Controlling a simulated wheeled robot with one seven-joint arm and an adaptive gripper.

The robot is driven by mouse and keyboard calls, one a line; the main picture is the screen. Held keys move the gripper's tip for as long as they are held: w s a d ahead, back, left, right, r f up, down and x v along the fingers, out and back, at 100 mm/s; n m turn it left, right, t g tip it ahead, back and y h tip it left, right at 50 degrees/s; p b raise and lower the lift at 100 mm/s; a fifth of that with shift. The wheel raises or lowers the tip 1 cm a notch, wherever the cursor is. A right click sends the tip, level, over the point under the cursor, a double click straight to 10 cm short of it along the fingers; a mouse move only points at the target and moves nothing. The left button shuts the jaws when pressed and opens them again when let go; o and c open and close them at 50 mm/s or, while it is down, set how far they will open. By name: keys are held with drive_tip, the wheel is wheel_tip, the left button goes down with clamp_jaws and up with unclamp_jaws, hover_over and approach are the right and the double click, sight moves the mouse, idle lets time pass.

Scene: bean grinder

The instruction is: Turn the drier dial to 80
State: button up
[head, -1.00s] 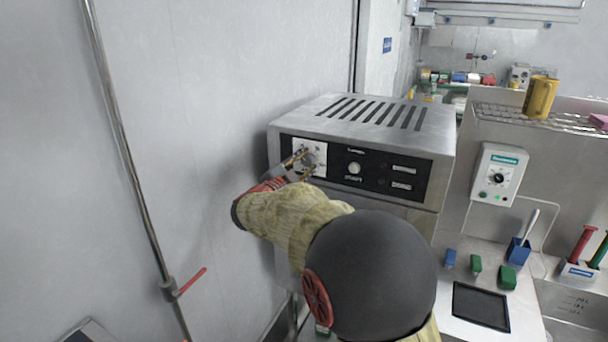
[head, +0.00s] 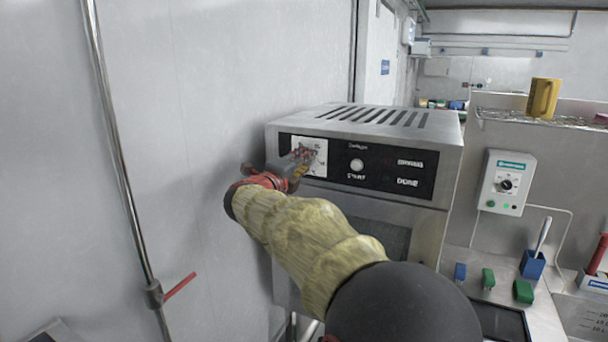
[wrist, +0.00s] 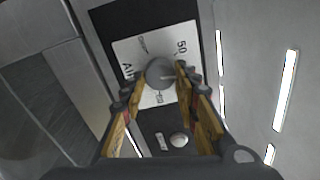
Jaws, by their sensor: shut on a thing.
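The drier (head: 350,150) is a steel box with vent slots on top and a black front panel. Its dial (wrist: 160,73) is a round grey knob on a white square plate (head: 317,150) at the panel's left end. In the wrist view the plate (wrist: 187,48) shows "50" and "AIR" markings, turned in the picture; other marks are too small to read. My gripper (wrist: 158,80) is shut on the dial, one yellow-padded finger on each side of it. In the head view my gripper (head: 298,160) partly hides the dial.
A round white button (head: 357,165) and "DRYING" and "DONE" labels are on the panel. A wall box with another dial (head: 506,184) is to the right. A wall and vertical pipe (head: 120,160) are at left.

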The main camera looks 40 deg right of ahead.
drive_tip(key=m+b, duration=0.1)
drive_tip(key=m, duration=0.1)
drive_tip(key=m+b, duration=0.1)
drive_tip(key=b, duration=0.1)
drive_tip(key=m+b, duration=0.2)
drive_tip(key=shift+f+m, duration=0.3)
drive_tip(key=shift+f, duration=0.05)
drive_tip(key=m+b, duration=0.5)
drive_tip(key=m, duration=0.3)
drive_tip(key=shift+w+b, duration=0.15)
drive_tip(key=shift+b, duration=0.25)
drive_tip(key=m, duration=0.5)
drive_tip(key=shift+r, duration=0.1)
drive_tip(key=o, duration=1.2)
drive_tip(key=shift+r, duration=0.1)
drive_tip(key=shift+c, duration=0.2)
drive_tip(key=shift+m, duration=0.3)
drive_tip(key=shift+a, duration=0.1)
